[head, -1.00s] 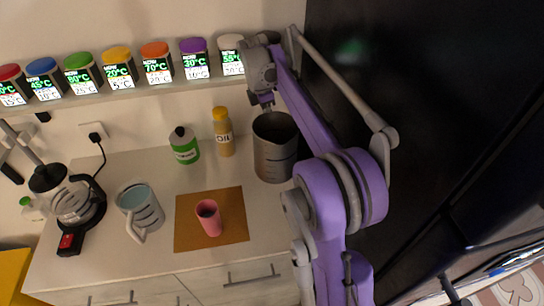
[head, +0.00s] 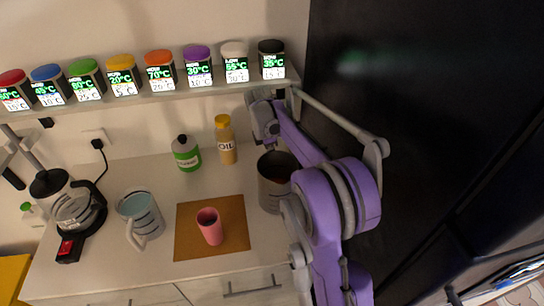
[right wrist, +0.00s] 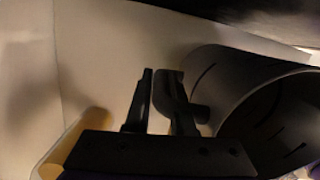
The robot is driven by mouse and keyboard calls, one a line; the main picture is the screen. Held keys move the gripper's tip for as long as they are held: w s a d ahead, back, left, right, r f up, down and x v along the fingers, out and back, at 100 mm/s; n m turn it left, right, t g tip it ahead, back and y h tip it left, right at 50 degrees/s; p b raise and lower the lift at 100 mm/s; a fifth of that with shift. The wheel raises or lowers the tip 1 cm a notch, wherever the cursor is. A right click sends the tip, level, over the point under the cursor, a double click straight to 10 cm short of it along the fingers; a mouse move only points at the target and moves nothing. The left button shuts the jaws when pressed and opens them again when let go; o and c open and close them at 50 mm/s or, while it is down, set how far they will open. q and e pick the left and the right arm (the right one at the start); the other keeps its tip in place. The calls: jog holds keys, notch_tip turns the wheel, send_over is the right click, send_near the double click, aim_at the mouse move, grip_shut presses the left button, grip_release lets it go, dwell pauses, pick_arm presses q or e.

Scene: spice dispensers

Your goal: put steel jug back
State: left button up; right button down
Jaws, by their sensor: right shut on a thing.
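The steel jug (head: 272,190) is upright at the right end of the counter, partly hidden by my right arm. In the head view I cannot tell whether its base touches the counter. My right gripper (right wrist: 158,100) is shut on the jug's handle (right wrist: 199,113); the jug (right wrist: 225,88) fills the right side of the right wrist view. In the head view the fingertips are hidden. My left gripper is not in view.
A brown mat (head: 243,225) with a pink cup (head: 210,227), a light-blue jug (head: 140,213), a green bottle (head: 186,153) and an oil bottle (head: 226,140) stand to the left. A shelf of several dispensers (head: 198,67) is above. A black panel (head: 430,120) borders the right.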

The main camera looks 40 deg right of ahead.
jog(key=c, duration=1.2)
grip_release()
jog(key=shift+f, duration=0.15)
jog(key=o, duration=0.4)
jog(key=shift+o, duration=0.2)
notch_tip(320, 180, up, 12)
jog(key=a, duration=0.2)
jog(key=s+a+m+t, duration=0.2)
jog(key=s+a+m, duration=0.25)
jog(key=a, duration=0.45)
jog(key=s+a+f+m+t, duration=0.2)
jog(key=s+a+f+m, duration=0.2)
jog(key=s+a+f, duration=0.2)
jog(key=s+a+f+m+t+y, duration=0.1)
jog(key=s+a+f+m, duration=0.4)
jog(key=s, duration=0.6)
jog(key=a+f+t, duration=0.1)
jog(key=a, duration=0.1)
jog(key=shift+s+a+f+y+p, duration=0.15)
jog(key=shift+a+y+p, duration=0.15)
jog(key=shift+a+p, duration=0.1)
